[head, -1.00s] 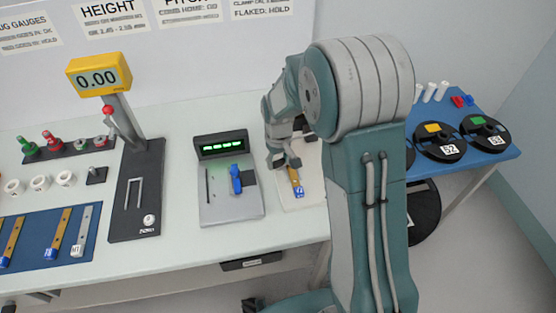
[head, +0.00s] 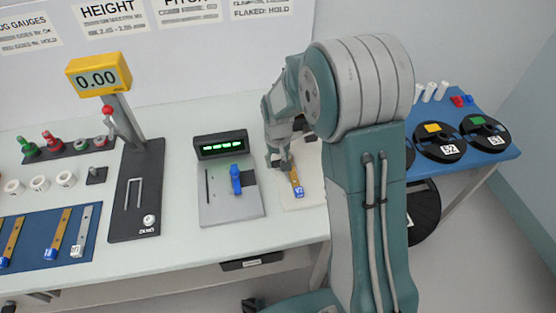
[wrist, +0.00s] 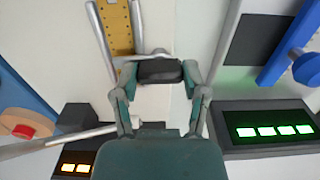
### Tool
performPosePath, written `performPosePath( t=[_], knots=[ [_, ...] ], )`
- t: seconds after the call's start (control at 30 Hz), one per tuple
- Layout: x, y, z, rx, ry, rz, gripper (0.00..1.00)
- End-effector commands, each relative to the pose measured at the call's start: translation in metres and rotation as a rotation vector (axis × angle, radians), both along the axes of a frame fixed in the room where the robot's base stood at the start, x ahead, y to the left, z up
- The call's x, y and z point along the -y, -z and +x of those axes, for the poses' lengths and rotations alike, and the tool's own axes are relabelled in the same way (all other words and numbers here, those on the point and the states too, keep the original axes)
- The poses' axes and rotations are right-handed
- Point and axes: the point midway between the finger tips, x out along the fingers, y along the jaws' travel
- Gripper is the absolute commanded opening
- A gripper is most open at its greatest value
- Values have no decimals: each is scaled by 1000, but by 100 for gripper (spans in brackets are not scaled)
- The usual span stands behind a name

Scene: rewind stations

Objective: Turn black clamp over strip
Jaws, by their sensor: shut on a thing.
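The black clamp (wrist: 160,71) is a small dark block between my fingertips in the wrist view, beside a silver bar. My gripper (wrist: 160,80) is shut on it. The brass strip (wrist: 117,28) with small holes lies just beyond the clamp, to its upper left, between two silver rails. In the head view the strip (head: 296,180) has a blue tag at its near end and lies on a pale plate (head: 312,160). My gripper (head: 283,163) is at the strip's far end there, and my fingers hide the clamp. I cannot tell whether the clamp touches the strip.
A grey device with a green display (head: 222,145) and blue lever (head: 236,180) stands close left of my gripper. Further left are a height gauge (head: 137,190) and a blue mat (head: 30,262) with strips. Reels (head: 440,143) sit on a blue table at right.

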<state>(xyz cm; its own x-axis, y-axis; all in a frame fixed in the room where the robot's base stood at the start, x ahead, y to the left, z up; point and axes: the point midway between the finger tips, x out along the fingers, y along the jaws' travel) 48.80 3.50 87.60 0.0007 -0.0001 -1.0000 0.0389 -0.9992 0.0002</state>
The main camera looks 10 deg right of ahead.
Motion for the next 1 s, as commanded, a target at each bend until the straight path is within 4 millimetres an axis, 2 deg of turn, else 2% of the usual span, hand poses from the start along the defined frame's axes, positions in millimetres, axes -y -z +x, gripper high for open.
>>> performPosePath(
  t=[0.03, 0.07, 0.1, 0.13, 0.53, 0.63, 0.77, 1.0],
  knots=[
    [0, 2, -1, -4, -1, 0, 9],
    [0, 2, -1, -4, -1, 1, 61],
    [0, 2, -1, -4, -1, 0, 79],
    [0, 2, -1, -4, -1, 0, 91],
    [0, 0, -1, -1, -1, 0, 91],
    [0, -6, 0, 0, -1, 0, 91],
    [-1, -26, 1, 4, -1, 0, 91],
    [-1, -77, 1, 3, -1, 0, 91]
  ],
)
